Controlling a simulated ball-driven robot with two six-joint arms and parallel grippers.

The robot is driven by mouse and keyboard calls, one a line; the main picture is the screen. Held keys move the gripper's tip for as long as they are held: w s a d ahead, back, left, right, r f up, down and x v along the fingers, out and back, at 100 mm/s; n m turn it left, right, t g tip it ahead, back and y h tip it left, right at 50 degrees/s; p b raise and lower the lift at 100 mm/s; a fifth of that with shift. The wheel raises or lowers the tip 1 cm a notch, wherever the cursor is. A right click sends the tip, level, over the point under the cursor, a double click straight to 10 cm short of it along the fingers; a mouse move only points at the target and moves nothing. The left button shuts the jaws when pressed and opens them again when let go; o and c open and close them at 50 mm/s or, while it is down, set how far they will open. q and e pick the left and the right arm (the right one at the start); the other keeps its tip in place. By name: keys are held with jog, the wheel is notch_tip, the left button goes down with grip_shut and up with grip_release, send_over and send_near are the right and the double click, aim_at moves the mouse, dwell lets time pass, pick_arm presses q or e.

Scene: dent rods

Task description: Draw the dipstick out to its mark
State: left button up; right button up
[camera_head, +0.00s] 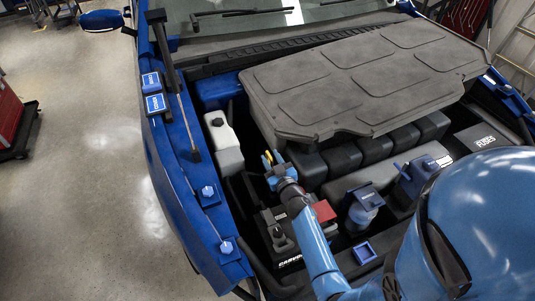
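A small yellow piece (268,157), which looks like the dipstick's handle, shows in the head view in the engine bay, beside the front of the grey engine cover. The dipstick's rod and mark are hidden or too small to make out.
The large grey cover (365,75) lies over the engine. A white reservoir (223,143) stands left of my gripper. The battery (280,240) and a blue-capped canister (363,208) are near my forearm. A black prop (172,85) rises at the left fender.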

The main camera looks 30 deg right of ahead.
aim_at(267, 152)
jog(key=shift+w+b, duration=0.3)
jog(key=shift+w, duration=1.45)
jog(key=shift+d, duration=0.1)
grip_shut()
jog(key=shift+r, duration=0.1)
